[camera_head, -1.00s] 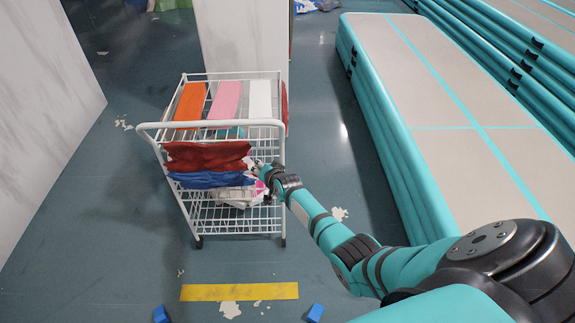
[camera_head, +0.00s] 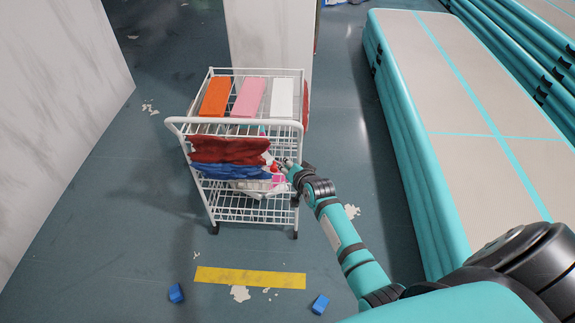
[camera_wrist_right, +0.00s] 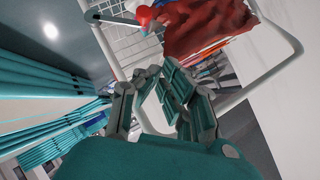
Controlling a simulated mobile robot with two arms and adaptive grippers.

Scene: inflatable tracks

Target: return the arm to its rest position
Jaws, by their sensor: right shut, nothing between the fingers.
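My right arm (camera_head: 343,237) reaches from the lower right toward a white wire cart (camera_head: 251,207). My right gripper (camera_head: 283,166) is at the cart's right front side, near the hanging red and blue cloths. In the right wrist view the gripper (camera_wrist_right: 165,85) is shut and empty, with the red cloth (camera_wrist_right: 205,27) and the cart's white rail just beyond it. A small red and white item shows beside the fingertips there; whether they touch it I cannot tell. My left gripper is not in view.
Orange (camera_head: 215,97), pink (camera_head: 248,97) and white (camera_head: 282,98) blocks lie on the cart's top. Inflatable tracks (camera_head: 440,130) fill the right side. Pale walls (camera_head: 60,90) stand left and behind the cart.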

